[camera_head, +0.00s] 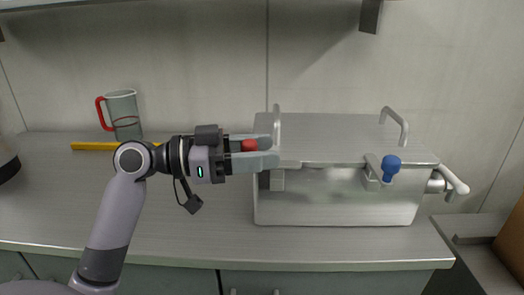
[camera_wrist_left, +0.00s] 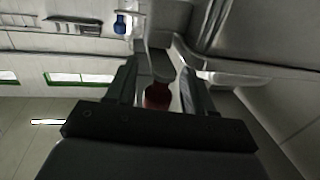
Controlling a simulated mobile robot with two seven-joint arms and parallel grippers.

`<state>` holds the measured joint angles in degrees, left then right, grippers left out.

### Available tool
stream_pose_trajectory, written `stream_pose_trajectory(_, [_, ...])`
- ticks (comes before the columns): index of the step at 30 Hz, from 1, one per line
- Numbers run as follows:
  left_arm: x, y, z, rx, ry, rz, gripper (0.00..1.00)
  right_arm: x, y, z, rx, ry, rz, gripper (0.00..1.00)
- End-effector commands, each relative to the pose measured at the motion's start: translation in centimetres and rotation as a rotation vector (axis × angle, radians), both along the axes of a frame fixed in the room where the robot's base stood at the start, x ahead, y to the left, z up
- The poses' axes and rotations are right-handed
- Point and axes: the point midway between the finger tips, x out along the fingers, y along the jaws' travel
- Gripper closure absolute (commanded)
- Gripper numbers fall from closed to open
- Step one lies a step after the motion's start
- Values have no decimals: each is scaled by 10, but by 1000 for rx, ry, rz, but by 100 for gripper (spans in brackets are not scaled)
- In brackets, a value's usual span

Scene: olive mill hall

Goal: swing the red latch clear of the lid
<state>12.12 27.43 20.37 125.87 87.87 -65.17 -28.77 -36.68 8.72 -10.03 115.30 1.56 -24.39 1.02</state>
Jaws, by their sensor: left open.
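The red latch (camera_head: 249,145) is at the left end of the metal box, near the lid's front left corner. In the left wrist view its red knob (camera_wrist_left: 157,96) sits between my fingers. My left gripper (camera_head: 268,152) is open, with one finger on either side of the knob; I cannot tell whether either touches it. The flat metal lid (camera_head: 335,135) lies on the box (camera_head: 330,205) and has two upright handles. A blue latch (camera_head: 390,165) is at the lid's front right. The red latch's lower part is partly hidden by my gripper. My right gripper is not in view.
A grey-green measuring jug (camera_head: 124,115) with a red handle stands at the back left, near a yellow bar (camera_head: 95,146). A pipe with a lever (camera_head: 452,180) sticks out at the box's right. The counter (camera_head: 180,230) in front is clear.

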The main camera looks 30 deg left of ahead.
Motion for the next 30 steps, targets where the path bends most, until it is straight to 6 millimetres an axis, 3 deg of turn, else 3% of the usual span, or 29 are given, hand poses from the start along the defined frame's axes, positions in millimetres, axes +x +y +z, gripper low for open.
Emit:
stream_pose_trajectory(7, [-23,26,-3,4,1,3,47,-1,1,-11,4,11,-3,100])
stream_pose_trajectory(13, [-37,42,-2,2,1,1,47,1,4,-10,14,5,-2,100])
stream_pose_trajectory(30, [-43,48,0,3,0,0,47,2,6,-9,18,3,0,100])
